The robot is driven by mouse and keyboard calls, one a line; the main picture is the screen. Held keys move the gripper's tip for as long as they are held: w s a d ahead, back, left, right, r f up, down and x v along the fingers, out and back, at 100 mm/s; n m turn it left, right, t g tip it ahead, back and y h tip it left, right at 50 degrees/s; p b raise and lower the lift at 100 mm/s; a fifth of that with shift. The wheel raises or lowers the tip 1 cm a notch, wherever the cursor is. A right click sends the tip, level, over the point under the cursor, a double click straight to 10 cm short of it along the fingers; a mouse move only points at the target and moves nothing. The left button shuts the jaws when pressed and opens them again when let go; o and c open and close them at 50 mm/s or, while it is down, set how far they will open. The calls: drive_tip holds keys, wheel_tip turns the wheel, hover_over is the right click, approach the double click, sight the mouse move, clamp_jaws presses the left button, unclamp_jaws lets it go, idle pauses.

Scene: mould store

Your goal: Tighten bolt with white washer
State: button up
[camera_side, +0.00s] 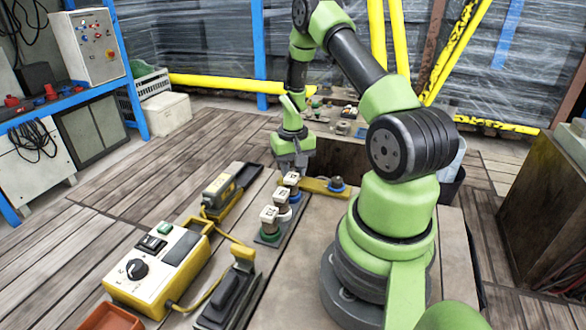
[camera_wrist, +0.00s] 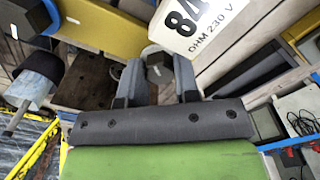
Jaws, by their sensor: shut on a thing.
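In the side view, several bolt-like posts with white labelled tops stand in a row on a dark strip. The nearest post (camera_side: 270,217) has a green ring at its foot. The middle post (camera_side: 281,195) has a pale ring low down, perhaps a white washer. The far post (camera_side: 291,179) has blue below its top. My gripper (camera_side: 299,168) points down right beside the far post. In the wrist view my gripper (camera_wrist: 157,82) has its fingers on either side of a grey hex bolt head (camera_wrist: 157,63) and is shut on it. This bolt's washer is hidden.
A yellow-white control box (camera_side: 155,267) and cable are at left. A large white label (camera_wrist: 205,25) is close to the fingers in the wrist view.

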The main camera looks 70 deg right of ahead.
drive_tip(key=m, duration=1.3)
drive_tip(key=shift+r+m, duration=0.1)
drive_tip(key=shift+m, duration=0.3)
drive_tip(key=m, duration=1.3)
drive_tip(key=shift+m, duration=0.4)
drive_tip(key=o, duration=0.9)
